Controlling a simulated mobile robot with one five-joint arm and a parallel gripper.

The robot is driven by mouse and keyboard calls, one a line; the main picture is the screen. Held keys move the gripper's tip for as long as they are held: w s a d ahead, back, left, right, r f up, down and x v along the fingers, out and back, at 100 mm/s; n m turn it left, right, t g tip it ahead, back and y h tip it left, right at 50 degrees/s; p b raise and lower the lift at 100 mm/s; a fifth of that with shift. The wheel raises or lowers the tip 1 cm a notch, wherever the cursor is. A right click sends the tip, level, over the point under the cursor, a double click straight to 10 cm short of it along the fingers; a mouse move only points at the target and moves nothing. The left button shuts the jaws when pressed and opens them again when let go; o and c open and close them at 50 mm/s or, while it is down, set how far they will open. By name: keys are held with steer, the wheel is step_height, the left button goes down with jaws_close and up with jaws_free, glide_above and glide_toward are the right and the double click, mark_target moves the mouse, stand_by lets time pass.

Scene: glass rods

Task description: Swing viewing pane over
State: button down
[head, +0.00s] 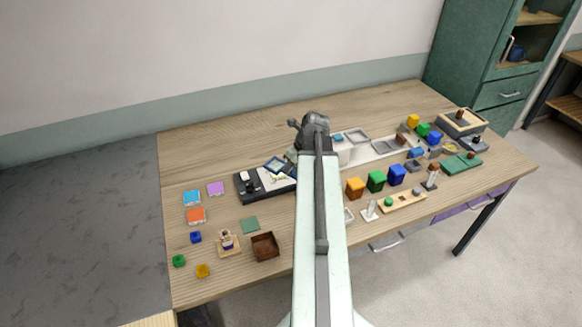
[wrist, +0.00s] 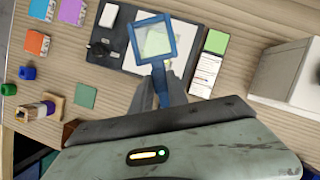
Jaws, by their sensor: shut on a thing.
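The viewing pane, a blue square frame around a clear, greenish-looking window, shows in the wrist view (wrist: 155,42) and small in the head view (head: 273,166). My gripper (wrist: 172,92) is shut on the pane's blue handle, below the frame in the wrist view. The pane appears in front of a dark board (wrist: 121,56) with white areas and a small black part on it. The board also shows in the head view (head: 248,196). I cannot tell how far the pane is above the board. My arm hides part of the table in the head view.
A green square above a printed card (wrist: 205,72) lies right of the board. A white box (wrist: 284,72) stands further right. Coloured tiles (head: 196,216) and a brown open box (head: 264,246) lie left of my arm. Coloured blocks (head: 376,180) crowd the right side.

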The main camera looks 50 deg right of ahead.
steer(key=c, duration=1.3)
jaws_free()
steer(key=shift+w, duration=0.15)
steer(key=p+v, duration=0.7)
steer(key=v, duration=0.1)
steer(key=shift+f, duration=0.1)
steer(key=shift+d, duration=0.1)
